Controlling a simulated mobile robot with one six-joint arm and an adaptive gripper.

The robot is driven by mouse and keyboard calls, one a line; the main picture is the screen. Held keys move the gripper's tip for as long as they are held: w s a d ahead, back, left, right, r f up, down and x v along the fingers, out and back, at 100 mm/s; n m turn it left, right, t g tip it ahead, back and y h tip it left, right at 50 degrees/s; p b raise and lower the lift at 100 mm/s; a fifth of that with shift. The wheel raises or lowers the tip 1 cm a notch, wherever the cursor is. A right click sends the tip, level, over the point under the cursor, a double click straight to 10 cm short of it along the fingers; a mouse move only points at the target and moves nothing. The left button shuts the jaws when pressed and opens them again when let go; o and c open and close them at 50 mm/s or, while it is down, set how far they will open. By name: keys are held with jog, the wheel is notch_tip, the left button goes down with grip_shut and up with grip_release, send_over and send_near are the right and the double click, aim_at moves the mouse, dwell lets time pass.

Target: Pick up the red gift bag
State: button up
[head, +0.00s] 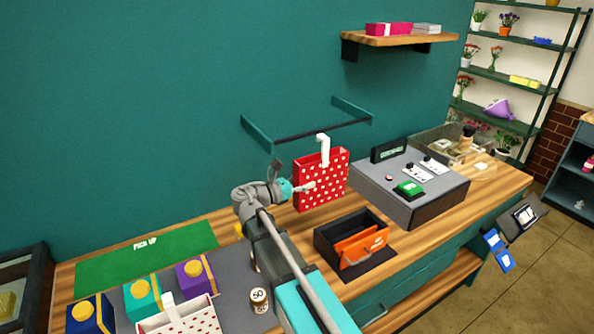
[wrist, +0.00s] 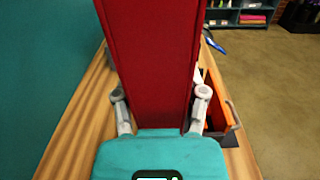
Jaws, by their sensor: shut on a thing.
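The red gift bag (head: 322,182) with white dots stands upright at the back of the counter in the head view, its white handle at the top. Its plain dark red narrow side (wrist: 152,70) fills the middle of the wrist view. My gripper (head: 308,187) is at the left side of the bag. In the wrist view my gripper (wrist: 160,108) has one finger on each side of the bag and is shut on it. Whether the bag's base touches the counter is hard to tell.
A dark box with an orange front (head: 361,246) is right of my arm. A grey register (head: 410,190) stands right of the bag. A wall rail (head: 320,131) is behind it. A green mat (head: 146,258), several coloured boxes and a white dotted bag (head: 180,318) are at left.

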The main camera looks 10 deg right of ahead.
jog(key=s+d, duration=0.2)
jog(key=s, duration=0.4)
jog(key=shift+s, duration=0.1)
dwell(0.4)
dwell(0.3)
